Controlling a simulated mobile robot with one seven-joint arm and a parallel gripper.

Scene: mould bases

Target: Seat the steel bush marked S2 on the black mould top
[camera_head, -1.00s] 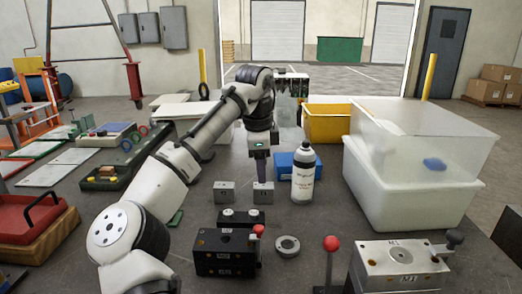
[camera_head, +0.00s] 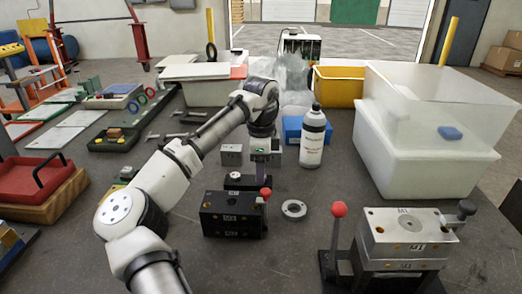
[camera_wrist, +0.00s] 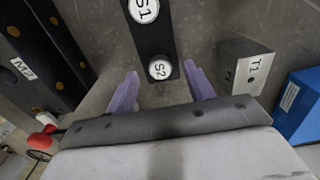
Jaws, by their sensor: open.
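The steel bush marked S2 (camera_wrist: 160,69) stands on a black strip-shaped holder (camera_wrist: 153,42), beside the bush marked S1 (camera_wrist: 144,10). My gripper (camera_wrist: 159,84) is open, its purple fingers apart on either side of the S2 end of the holder; nothing is held. In the head view the holder (camera_head: 247,187) lies below my gripper, which hides its right end and S2. The black mould M2 (camera_head: 232,214) stands just in front of the holder; its top shows at the left of the wrist view (camera_wrist: 33,50).
Steel block T1 (camera_wrist: 245,68) is right of my gripper, with a blue box (camera_wrist: 300,105) beyond.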

